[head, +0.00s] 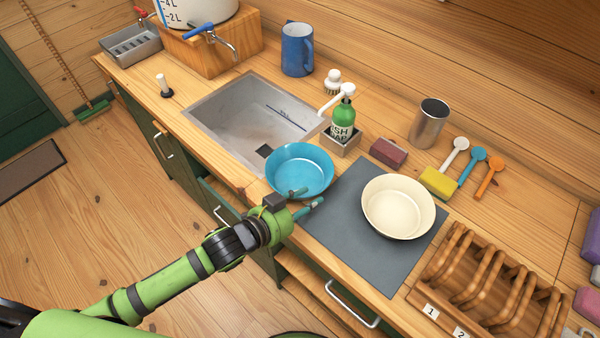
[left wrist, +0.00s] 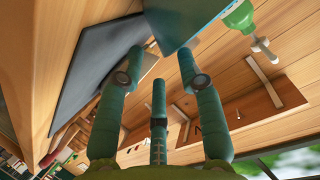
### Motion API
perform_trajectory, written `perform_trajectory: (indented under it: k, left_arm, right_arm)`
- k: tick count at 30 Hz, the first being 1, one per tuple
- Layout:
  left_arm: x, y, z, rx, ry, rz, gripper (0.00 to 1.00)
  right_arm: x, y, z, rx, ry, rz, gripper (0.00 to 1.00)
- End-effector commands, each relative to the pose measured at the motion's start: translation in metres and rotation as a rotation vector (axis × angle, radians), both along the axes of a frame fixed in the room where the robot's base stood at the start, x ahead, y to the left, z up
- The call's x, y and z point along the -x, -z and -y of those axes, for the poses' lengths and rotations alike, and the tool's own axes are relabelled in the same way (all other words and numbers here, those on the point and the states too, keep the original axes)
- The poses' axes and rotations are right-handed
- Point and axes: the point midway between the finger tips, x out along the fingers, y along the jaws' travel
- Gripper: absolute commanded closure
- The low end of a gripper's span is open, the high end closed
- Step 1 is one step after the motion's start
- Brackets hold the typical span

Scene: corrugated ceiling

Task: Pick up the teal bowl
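The teal bowl (head: 300,165) sits upright and empty on the wooden counter, between the sink and the dark grey mat. Its blue side also shows at the top of the left wrist view (left wrist: 178,18). My left gripper (head: 306,197) is at the bowl's near right rim, with one finger overlapping the bowl in the head view and another just right of it. In the left wrist view its fingers (left wrist: 162,58) are spread, with the bowl just beyond the tips. I cannot tell whether they touch it. My right gripper is in neither view.
A cream bowl (head: 398,205) stands on the grey mat (head: 345,226) to the right. The sink (head: 247,115) lies behind left, and a green soap bottle (head: 343,122) stands behind the teal bowl. A wooden rack (head: 490,280) is at the front right.

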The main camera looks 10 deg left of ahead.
Motion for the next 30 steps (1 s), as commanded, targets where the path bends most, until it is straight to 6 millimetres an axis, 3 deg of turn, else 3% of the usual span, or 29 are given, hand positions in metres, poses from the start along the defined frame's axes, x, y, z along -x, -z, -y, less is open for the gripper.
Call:
perform_trajectory:
  k: [3, 6, 18, 20, 21, 30]
  left_arm:
    - [-0.015, 0.002, 0.007, 0.000, -0.001, 0.002, 0.63]
    - [-0.025, 0.008, 0.013, 0.001, 0.000, 0.002, 0.63]
    - [-0.034, 0.015, 0.020, -0.001, 0.000, 0.001, 0.63]
    - [-0.034, 0.015, 0.020, -0.001, 0.000, 0.001, 0.83]
    - [-0.034, 0.015, 0.020, -0.001, 0.000, 0.001, 0.99]
    - [-0.034, 0.014, 0.021, 0.000, 0.001, 0.004, 1.00]
  right_arm:
    - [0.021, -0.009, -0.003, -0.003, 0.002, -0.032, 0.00]
    - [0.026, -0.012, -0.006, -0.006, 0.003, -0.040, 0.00]
    - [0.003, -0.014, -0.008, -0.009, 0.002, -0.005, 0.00]
    - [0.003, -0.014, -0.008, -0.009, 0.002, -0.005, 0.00]
    - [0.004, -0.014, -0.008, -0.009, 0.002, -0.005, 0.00]
    - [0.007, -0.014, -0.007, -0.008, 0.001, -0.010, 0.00]
